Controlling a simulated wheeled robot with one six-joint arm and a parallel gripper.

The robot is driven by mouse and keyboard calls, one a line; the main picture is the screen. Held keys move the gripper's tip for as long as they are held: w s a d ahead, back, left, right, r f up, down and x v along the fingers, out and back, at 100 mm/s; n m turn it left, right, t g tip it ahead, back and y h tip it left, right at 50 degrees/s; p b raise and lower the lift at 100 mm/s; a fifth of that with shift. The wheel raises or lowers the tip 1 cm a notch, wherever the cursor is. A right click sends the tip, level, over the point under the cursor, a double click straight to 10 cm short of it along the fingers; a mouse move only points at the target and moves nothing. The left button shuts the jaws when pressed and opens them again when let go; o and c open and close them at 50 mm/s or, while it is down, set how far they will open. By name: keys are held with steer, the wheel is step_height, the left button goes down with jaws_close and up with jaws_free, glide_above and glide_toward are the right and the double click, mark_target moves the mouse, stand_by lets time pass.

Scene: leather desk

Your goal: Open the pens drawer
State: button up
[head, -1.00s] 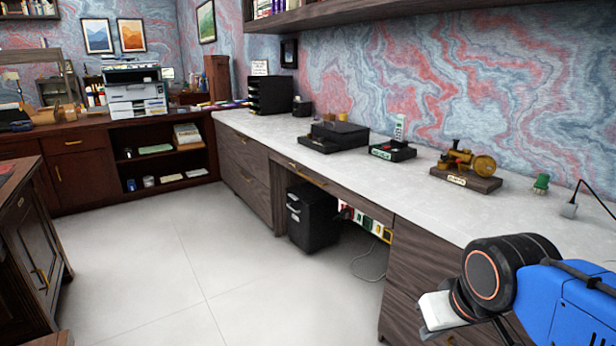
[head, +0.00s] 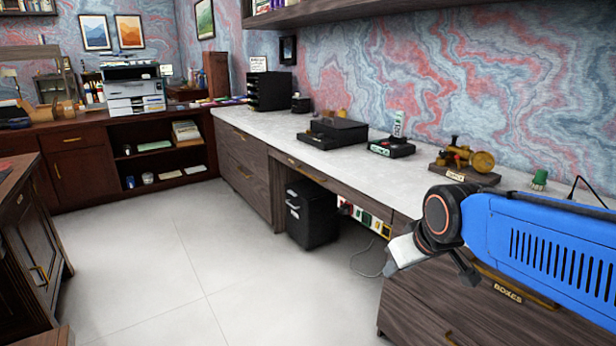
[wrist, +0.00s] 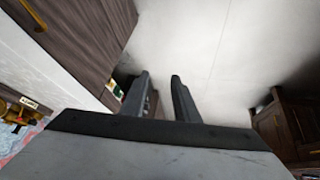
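No label reading pens is legible in either view. A wide shallow drawer (head: 318,176) runs under the grey counter (head: 330,160), above the knee space, and looks closed. A closed stack of drawers (head: 242,170) stands to its left. At the lower right, a drawer front labelled BOXES (head: 508,293) is partly covered by my blue arm. My gripper hangs in front of the right-hand drawers, apart from them. In the wrist view its two dark fingers (wrist: 159,95) stand apart with nothing between them.
The pale floor (head: 190,260) is open. A dark cabinet (head: 35,240) stands at left.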

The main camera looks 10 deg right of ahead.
mark_target(308, 175)
steer(key=w+a+r+n+t, duration=0.1)
steer(key=w+n+t, duration=0.25)
steer(key=w, duration=1.55)
steer(key=w+a+r+n+t, duration=0.15)
steer(key=w+n, duration=0.25)
steer(key=w, duration=1.5)
steer(key=w+a+f+n+t, duration=0.1)
steer(key=w+f+n+t, duration=0.1)
steer(key=w+f, duration=0.5)
steer(key=w+a+f+n+t, duration=0.2)
steer(key=w, duration=1)
steer(key=w+a+f+n+t, duration=0.1)
steer(key=w+f+n+t, duration=0.15)
steer(key=w+f, duration=0.45)
steer(key=shift+g+y, duration=0.35)
steer(key=shift+y, duration=0.05)
steer(key=w, duration=1.9)
steer(key=shift+w+a+r, duration=0.2)
steer(key=shift+a+r, duration=0.05)
steer(key=shift+a, duration=0.15)
jaws_close()
